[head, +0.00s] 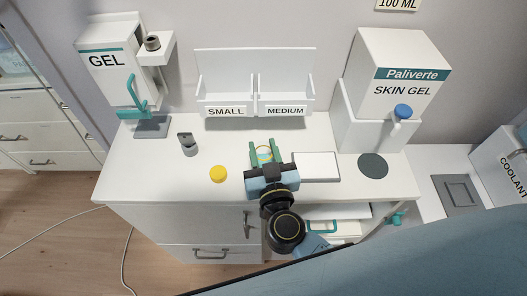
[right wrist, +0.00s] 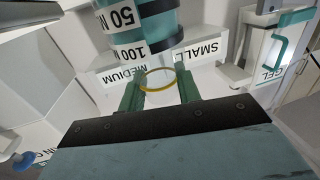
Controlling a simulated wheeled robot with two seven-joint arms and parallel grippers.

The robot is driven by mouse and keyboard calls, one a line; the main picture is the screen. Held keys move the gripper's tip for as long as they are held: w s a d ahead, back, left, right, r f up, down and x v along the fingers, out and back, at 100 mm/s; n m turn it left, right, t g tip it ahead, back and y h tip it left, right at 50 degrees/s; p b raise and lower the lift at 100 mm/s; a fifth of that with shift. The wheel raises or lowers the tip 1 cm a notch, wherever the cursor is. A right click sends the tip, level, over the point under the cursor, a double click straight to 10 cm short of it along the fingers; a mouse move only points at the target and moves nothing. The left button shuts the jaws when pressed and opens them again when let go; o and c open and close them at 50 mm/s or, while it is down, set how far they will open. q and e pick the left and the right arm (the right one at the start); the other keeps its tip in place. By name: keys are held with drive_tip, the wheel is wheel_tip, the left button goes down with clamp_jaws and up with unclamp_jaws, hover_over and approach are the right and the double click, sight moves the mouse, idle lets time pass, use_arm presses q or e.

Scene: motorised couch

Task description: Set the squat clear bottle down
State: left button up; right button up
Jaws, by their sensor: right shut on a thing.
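In the head view the bottle (head: 265,154) is mostly hidden between the green fingers of my right gripper (head: 266,152), over the middle of the white counter (head: 200,143). I cannot tell whether its base touches the counter. My left gripper is not in view.
A yellow cap (head: 218,174) and a small grey object (head: 188,144) stand left of my gripper. A white pad (head: 315,167) lies close on the right, then a dark disc (head: 373,166) below the skin gel dispenser (head: 397,90). SMALL and MEDIUM bins (head: 256,108) stand behind.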

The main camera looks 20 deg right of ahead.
drive_tip(key=o, duration=1)
drive_tip(key=shift+r, duration=0.15)
drive_tip(key=s+a, duration=0.1)
drive_tip(key=s, duration=1.1)
